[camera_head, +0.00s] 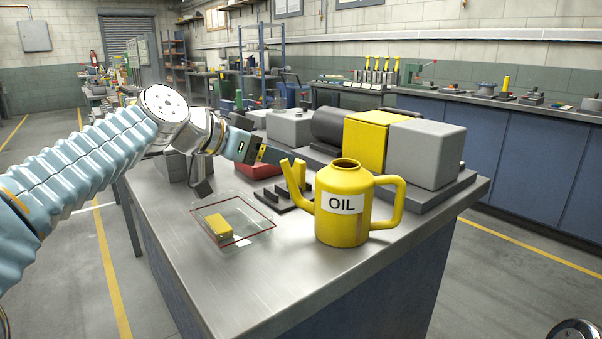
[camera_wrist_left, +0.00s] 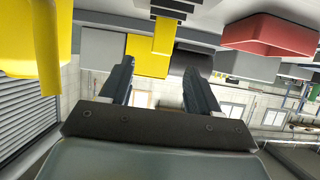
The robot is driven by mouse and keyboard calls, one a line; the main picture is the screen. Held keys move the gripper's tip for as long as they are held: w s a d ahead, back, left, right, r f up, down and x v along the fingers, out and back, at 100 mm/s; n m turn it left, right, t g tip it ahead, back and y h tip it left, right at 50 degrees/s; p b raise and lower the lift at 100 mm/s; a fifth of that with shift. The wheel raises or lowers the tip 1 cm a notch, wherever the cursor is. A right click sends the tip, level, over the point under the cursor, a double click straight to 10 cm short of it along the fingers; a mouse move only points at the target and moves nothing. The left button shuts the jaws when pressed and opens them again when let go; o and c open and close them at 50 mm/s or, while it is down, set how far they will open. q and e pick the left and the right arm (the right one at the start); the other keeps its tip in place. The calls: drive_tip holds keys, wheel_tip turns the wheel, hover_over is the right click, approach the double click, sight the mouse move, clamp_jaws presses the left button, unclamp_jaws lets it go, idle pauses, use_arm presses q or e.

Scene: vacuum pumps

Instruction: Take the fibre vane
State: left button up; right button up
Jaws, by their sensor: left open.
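A flat yellow strip, which looks like the fibre vane (camera_wrist_left: 165,36), stands at the dark slotted rack (camera_wrist_left: 172,7) in the left wrist view. In the head view the vane (camera_head: 301,171) seems to show as an upright yellow piece beside the oil can's spout; its lower part is hidden. The rack (camera_head: 278,197) lies on the bench behind the can. My left gripper (camera_head: 268,153) is open and empty, above and left of the rack. In the wrist view the strip lies ahead, between the lines of the open fingers (camera_wrist_left: 161,72). My right gripper is out of view.
The yellow oil can (camera_head: 342,226) stands close in front of the rack. A red bin (camera_head: 258,170) and a pump with yellow and grey blocks (camera_head: 425,153) are behind. A clear red-rimmed tray (camera_head: 262,231) holds a yellow block (camera_head: 218,227).

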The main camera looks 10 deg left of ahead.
sight(296, 162)
use_arm(q)
drive_tip(key=shift+p+x, duration=0.6)
drive_tip(key=shift+x, duration=2.55)
drive_tip(key=shift+a+f, duration=0.1)
drive_tip(key=shift+a, duration=0.05)
drive_tip(key=c, duration=1.1)
drive_tip(key=shift+c, duration=0.2)
